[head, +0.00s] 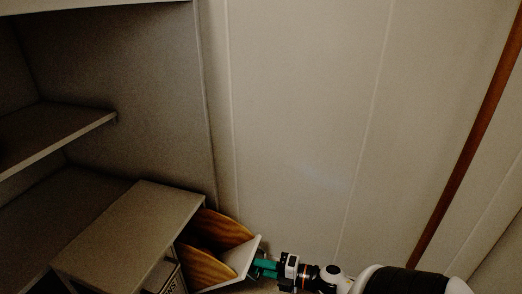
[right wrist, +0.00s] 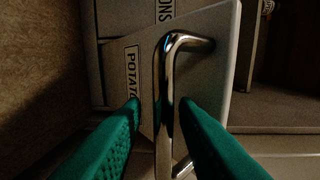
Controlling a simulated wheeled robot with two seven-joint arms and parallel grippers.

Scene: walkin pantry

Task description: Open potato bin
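The potato bin, with a pale front (head: 240,264) and wooden curved sides (head: 213,266), is tilted out of the low cabinet in the head view. In the right wrist view its pale front (right wrist: 215,65) bears a POTATO label, partly hidden by a finger. A shiny metal handle (right wrist: 163,90) stands on that front. My right gripper (head: 264,268) is at the bin's front, its green fingers either side of the handle in the right wrist view (right wrist: 160,104). Narrow gaps show between fingers and handle, so it looks open around it. My left gripper is not in view.
The low cabinet (head: 140,222) has a flat top and holds another bin, with a label ending in ONS (right wrist: 167,10), beside the potato bin. Shelves (head: 60,135) stand at the left. A plain panelled wall (head: 300,110) rises behind the gripper.

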